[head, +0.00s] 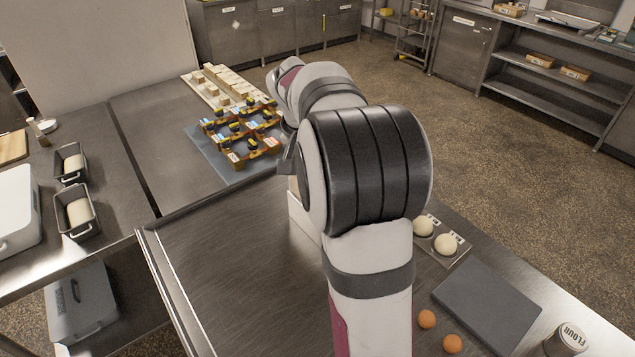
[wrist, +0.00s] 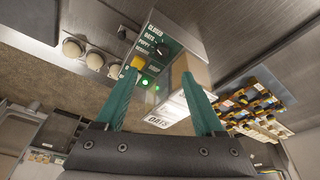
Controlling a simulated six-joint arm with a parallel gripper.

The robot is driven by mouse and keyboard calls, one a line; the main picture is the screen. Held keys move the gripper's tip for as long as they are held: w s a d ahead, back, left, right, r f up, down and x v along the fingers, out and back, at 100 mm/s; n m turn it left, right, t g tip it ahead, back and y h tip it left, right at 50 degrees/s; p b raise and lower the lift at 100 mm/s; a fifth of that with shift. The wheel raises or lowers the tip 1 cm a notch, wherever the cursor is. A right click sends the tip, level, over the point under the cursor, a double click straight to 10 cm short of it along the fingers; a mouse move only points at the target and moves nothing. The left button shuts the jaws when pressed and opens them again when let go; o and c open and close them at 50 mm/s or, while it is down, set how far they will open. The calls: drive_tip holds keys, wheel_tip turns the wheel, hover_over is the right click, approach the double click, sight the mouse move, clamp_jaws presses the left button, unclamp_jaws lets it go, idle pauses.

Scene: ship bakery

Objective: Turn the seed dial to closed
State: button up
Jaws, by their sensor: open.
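The seed dial (wrist: 161,50) is a dark knob on a green panel (wrist: 178,46) of a pale box. Labels run beside it, with "CLOSED" at one end and "OATS" and "POPPY" after it. I cannot tell for sure which label the knob points to. A yellow button (wrist: 138,62) and green lights (wrist: 145,83) are on the same box. My gripper (wrist: 159,74) is open, its two teal fingers apart on either side of the lower panel, with nothing between them. The dial lies beyond the fingertips. In the head view my arm hides the dial and my gripper.
Dough balls (head: 446,243) sit to the right of my arm, near a dark slab (head: 487,303), two orange balls (head: 452,343) and a flour tin (head: 568,340). The steel counter (head: 225,270) left of my arm is clear.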

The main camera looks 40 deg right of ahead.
drive_tip(key=s+d+n+t+y, duration=0.3)
drive_tip(key=d+n, duration=0.2)
drive_tip(key=n, duration=0.6)
drive_tip(key=x, duration=1.5)
drive_tip(key=shift+d, duration=0.1)
drive_tip(key=shift+c, duration=0.2)
drive_tip(key=shift+r, duration=0.1)
clamp_jaws()
